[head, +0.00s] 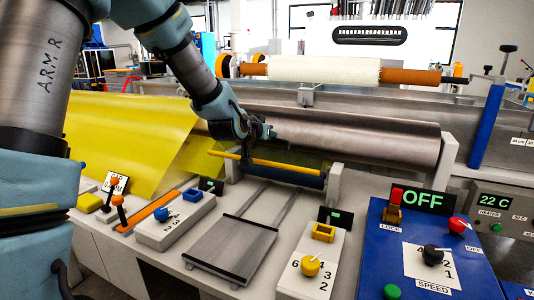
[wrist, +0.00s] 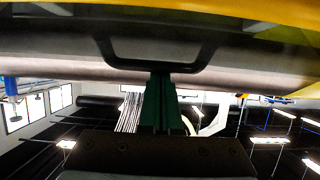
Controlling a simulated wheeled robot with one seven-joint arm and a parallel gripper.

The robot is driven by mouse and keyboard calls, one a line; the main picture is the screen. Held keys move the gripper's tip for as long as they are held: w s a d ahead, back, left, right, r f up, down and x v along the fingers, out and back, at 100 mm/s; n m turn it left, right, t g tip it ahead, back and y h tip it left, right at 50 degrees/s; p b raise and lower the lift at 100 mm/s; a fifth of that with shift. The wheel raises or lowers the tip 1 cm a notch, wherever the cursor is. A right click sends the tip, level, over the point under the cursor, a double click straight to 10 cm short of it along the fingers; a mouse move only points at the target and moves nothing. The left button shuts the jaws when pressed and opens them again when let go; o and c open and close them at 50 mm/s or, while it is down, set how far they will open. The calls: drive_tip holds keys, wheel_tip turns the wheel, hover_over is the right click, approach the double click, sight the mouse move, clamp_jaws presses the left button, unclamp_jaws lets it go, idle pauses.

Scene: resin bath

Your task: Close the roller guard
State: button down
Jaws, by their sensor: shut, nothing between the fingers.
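The roller guard (head: 285,164) is a yellow bar with a see-through yellowish panel, in front of the large metal roller (head: 350,135) and above a dark blue lower roller (head: 285,176). In the wrist view its yellow edge (wrist: 200,15) runs across the top, and a dark bracket-shaped handle (wrist: 112,52) stands out from that side. My gripper (head: 266,132) is just above the guard bar, near its left half. In the wrist view its green fingers (wrist: 158,78) are together, with their tips at the handle's crossbar. Whether they touch it I cannot tell.
A yellow sheet (head: 125,135) hangs at the left. A metal plate on rails (head: 232,250) lies in front of the guard. A blue control panel (head: 425,250) reading OFF and a yellow-knob box (head: 312,265) stand at the right. A white roll (head: 325,69) is behind.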

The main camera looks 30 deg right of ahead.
drive_tip(key=s+a+f+t+h+b, duration=0.1)
drive_tip(key=b, duration=0.3)
drive_tip(key=a+f+h+b, duration=0.1)
drive_tip(key=f+b, duration=0.1)
drive_tip(key=b, duration=0.3)
drive_tip(key=shift+s+a+t, duration=0.2)
drive_tip(key=shift+s+t, duration=0.2)
drive_tip(key=a+f+t+h+b, duration=0.1)
drive_tip(key=b, duration=0.5)
drive_tip(key=s+a+f+t+h+b, duration=0.1)
drive_tip(key=h+b, duration=0.1)
drive_tip(key=b, duration=0.4)
drive_tip(key=s+a+f+t+h+b, duration=0.1)
drive_tip(key=b, duration=0.5)
drive_tip(key=shift+s+f+t+h+b, duration=0.2)
drive_tip(key=shift+s+t+h+b, duration=0.1)
drive_tip(key=shift+h, duration=0.1)
drive_tip(key=shift+s+a+f+b, duration=0.15)
drive_tip(key=shift+f+b, duration=0.1)
drive_tip(key=shift+b, duration=0.45)
drive_tip(key=shift+a, duration=0.1)
drive_tip(key=b, duration=0.2)
approach(263, 148)
drive_tip(key=s+a, duration=0.3)
drive_tip(key=a, duration=0.1)
drive_tip(key=shift+s+a+f+b, duration=0.2)
drive_tip(key=shift+s+a+b, duration=0.3)
drive_tip(key=shift+b, duration=0.4)
